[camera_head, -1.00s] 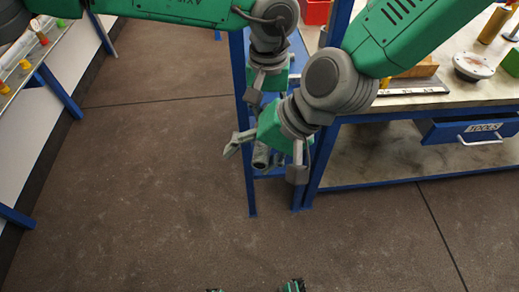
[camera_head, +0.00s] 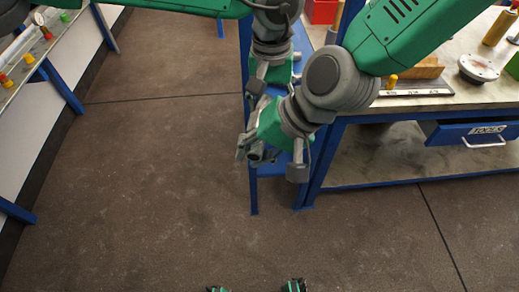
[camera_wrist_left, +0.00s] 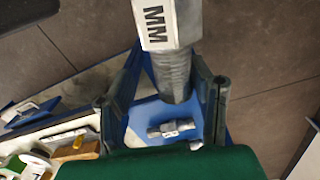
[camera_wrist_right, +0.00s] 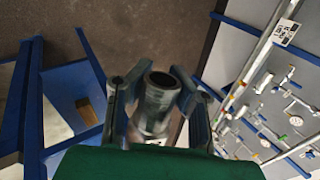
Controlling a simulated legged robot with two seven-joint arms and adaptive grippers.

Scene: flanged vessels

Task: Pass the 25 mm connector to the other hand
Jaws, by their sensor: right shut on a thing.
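The connector (camera_head: 257,152) is a grey metal tubular piece in the head view, low between the fingers of my right gripper (camera_head: 270,157). In the right wrist view it shows a round open end (camera_wrist_right: 160,82) between the fingers, which are shut on it. My left gripper (camera_head: 272,88) is just behind the right one in the head view, partly hidden by it. In the left wrist view its fingers stand apart, with a grey cylinder and pale block (camera_wrist_left: 172,65) lettered "MM" showing between them. The cylinder's right side is near one finger, with a gap at the other.
A blue stand is behind the grippers; a metal fitting (camera_wrist_left: 170,128) lies on its top. The workbench (camera_head: 420,102) with a drawer (camera_head: 470,132) is at the right. A rack of fittings (camera_head: 30,50) is at the left. The floor (camera_head: 150,180) between is clear.

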